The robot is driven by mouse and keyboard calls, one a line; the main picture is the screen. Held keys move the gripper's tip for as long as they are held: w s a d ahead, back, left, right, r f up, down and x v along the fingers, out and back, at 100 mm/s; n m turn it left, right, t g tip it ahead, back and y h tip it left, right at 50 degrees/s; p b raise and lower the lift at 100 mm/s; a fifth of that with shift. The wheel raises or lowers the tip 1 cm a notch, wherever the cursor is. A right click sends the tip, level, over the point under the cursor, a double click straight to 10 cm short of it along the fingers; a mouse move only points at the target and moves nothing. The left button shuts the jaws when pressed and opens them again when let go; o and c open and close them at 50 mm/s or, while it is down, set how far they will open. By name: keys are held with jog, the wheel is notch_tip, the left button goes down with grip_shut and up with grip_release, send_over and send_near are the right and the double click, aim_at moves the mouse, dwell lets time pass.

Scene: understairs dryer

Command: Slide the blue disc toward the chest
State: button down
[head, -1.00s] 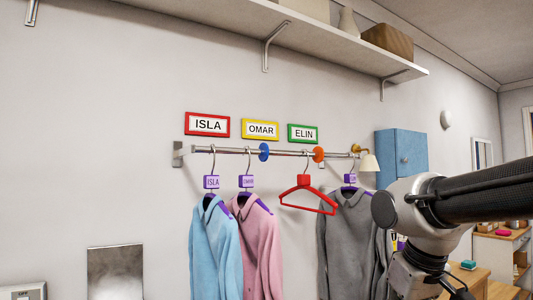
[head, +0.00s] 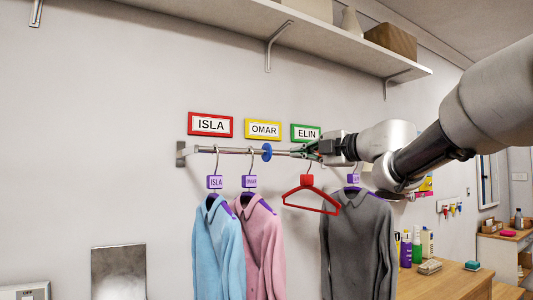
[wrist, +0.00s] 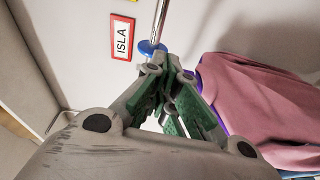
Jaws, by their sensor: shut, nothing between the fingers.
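The blue disc (head: 267,152) sits around the metal rail, between the pink shirt's hanger and the red hanger. My gripper (head: 294,153) is at the rail just right of the disc, with its fingers pointing left along it. The fingers are shut and empty. In the wrist view the disc (wrist: 147,47) is just beyond the fingertips (wrist: 172,62); a small gap shows in the head view. The orange disc is hidden behind my gripper. A wooden-topped unit (head: 445,280) stands at the lower right; I cannot tell whether it is the chest.
A blue shirt (head: 218,250), a pink shirt (head: 262,245) and a grey shirt (head: 358,245) hang from the rail, with an empty red hanger (head: 312,195) between. Name signs (head: 263,129) are above the rail. A shelf (head: 330,45) runs higher up.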

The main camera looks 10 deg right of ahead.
aim_at(256, 152)
jog(key=a, duration=0.1)
jog(key=s+n+y, duration=0.1)
jog(key=a+n+y, duration=0.1)
jog(key=shift+s+a+r+g, duration=0.2)
jog(key=shift+a+r+g, duration=0.1)
jog(key=shift+a+g, duration=0.1)
jog(key=x, duration=1)
